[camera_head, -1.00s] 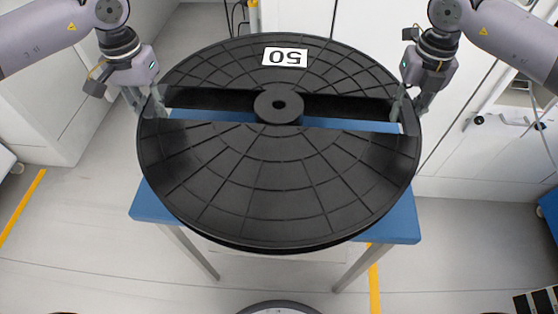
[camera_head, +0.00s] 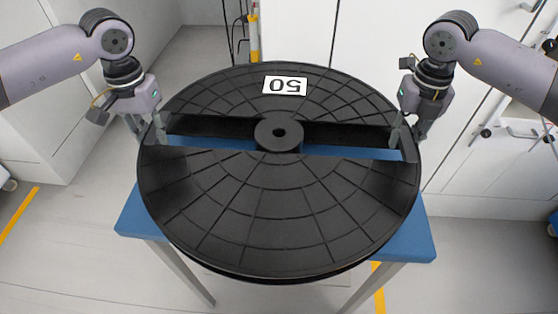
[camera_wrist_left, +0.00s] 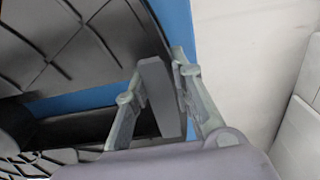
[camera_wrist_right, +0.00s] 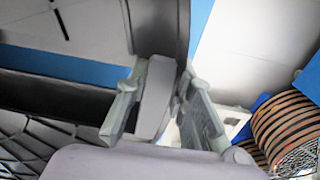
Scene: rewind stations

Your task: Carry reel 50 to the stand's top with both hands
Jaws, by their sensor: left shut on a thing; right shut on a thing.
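Reel 50 (camera_head: 270,220) is a large black ribbed disc with a centre hub and a white label reading 50, upside down in the head view. A wide slot runs across its middle. My left gripper (camera_head: 150,136) is shut on the reel's left rim at the slot's end. It also shows in the left wrist view (camera_wrist_left: 160,95). My right gripper (camera_head: 408,138) is shut on the right rim, also seen in the right wrist view (camera_wrist_right: 158,95). The stand's blue top (camera_head: 408,238) lies under the reel, mostly hidden. I cannot tell whether they touch.
White cabinets (camera_head: 480,180) stand behind and to the right, with handles. A white cabinet (camera_head: 40,120) stands at the left. A striped coil (camera_wrist_right: 285,130) shows in the right wrist view. Grey floor with yellow lines is clear at the front left.

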